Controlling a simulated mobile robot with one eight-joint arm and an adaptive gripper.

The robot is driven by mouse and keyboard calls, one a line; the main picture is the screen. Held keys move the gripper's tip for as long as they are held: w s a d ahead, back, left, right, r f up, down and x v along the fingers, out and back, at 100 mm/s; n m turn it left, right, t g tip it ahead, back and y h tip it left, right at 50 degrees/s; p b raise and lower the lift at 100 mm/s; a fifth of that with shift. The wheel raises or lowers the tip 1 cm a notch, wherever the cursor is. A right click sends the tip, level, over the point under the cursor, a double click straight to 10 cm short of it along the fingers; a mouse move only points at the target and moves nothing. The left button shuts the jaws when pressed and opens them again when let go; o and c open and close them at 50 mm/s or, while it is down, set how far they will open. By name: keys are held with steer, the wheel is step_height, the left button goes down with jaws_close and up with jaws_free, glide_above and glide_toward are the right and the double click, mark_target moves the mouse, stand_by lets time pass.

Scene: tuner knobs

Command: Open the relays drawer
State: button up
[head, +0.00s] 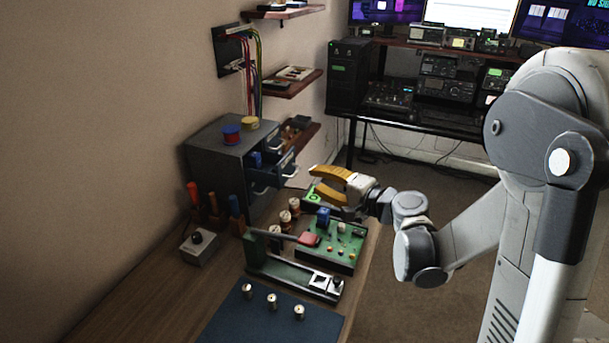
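A grey metal drawer cabinet (212,160) stands on the bench against the wall, its front facing right. At least one drawer (286,160) sticks out of its front, with blue pieces (256,160) showing near it. Pale handles show on the drawer fronts, one of them lower down (262,191). No drawer label is readable, so I cannot tell which is the relays drawer. My gripper (313,181) has yellow fingers pointing left toward the drawer fronts. The fingers are spread, with a gap between them. The gripper appears apart from the handles and holds nothing visible.
A green circuit board (340,243), a press-like fixture (290,272) and several small cylinders stand on the bench below my gripper. Screwdrivers (194,195) stand at the left.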

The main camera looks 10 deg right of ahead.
steer(key=shift+v, duration=1.85)
steer(key=s+d+n+g+h, duration=0.1)
steer(key=s+n+g+h, duration=0.4)
steer(key=s, duration=1.8)
steer(key=n+h, duration=0.3)
steer(key=n, duration=0.2)
steer(key=shift+s+d+f+g, duration=0.2)
steer(key=shift+s+g, duration=0.1)
steer(key=shift+g, duration=0.1)
